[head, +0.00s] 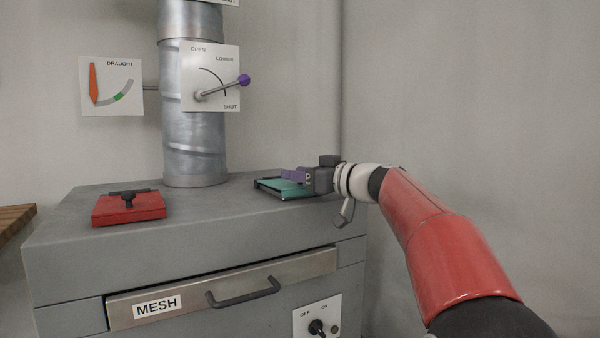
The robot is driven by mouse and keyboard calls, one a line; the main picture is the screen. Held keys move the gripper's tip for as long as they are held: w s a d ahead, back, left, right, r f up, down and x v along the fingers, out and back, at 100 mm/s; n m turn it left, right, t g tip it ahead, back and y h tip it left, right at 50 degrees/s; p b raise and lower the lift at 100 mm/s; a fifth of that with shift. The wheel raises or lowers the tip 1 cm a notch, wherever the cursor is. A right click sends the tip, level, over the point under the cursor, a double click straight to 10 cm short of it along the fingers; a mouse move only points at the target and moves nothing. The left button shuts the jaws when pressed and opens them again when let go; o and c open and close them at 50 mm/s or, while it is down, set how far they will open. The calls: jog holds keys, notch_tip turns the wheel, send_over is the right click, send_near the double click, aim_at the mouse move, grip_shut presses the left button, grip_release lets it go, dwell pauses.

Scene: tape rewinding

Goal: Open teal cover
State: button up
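The teal cover (291,189) lies low and looks flat in a dark frame on the right part of the grey cabinet top. My gripper (293,174) reaches in from the right, with its purple fingers just above or against the cover. The fingers and the dark gripper body hide part of the cover, and no handle on it shows. I cannot tell whether the fingers are open, shut or touching anything.
A red cover (145,207) with a black knob lies on the left of the cabinet top (235,225). A metal pipe (193,140) stands behind, carrying a purple-knobbed lever (243,80). The MESH drawer (290,272) is below. The cabinet top's middle is clear.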

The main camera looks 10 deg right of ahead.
grip_shut()
